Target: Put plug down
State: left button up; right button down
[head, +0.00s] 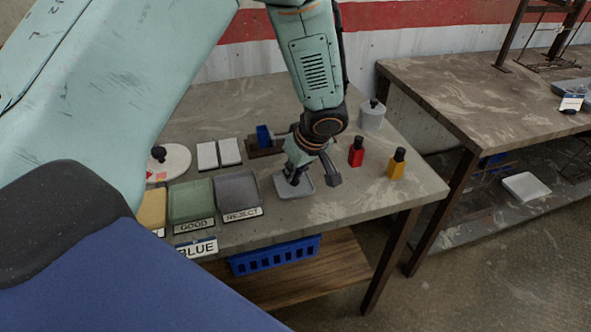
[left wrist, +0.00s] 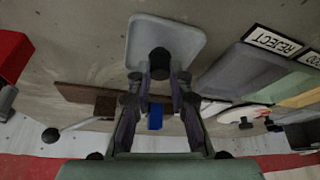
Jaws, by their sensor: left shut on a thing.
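My left gripper (head: 296,172) is shut on a dark round-topped thing, which seems to be the plug; in the left wrist view its black top (left wrist: 160,61) shows between the fingertips. It is over a small pale grey tray (head: 306,190), which also shows in the left wrist view (left wrist: 176,35). The plug's lower part is hidden, so I cannot tell whether it touches the tray. A blue plug (head: 263,136) stands at the brown rail (head: 262,153) behind. A red plug (head: 356,157) and a yellow plug (head: 396,170), both black-topped, stand to the right. My right gripper is not in view.
A green GOOD tray (head: 191,200) and a grey REJECT tray (head: 237,189) lie left of the gripper. A blue crate (head: 275,257) is on the shelf below.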

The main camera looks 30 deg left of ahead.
pick_arm(q)
jog(key=shift+a+f, duration=0.1)
jog(key=shift+a+f, duration=0.1)
jog(key=o, duration=0.4)
jog(key=shift+c, duration=0.2)
jog(key=o, duration=0.4)
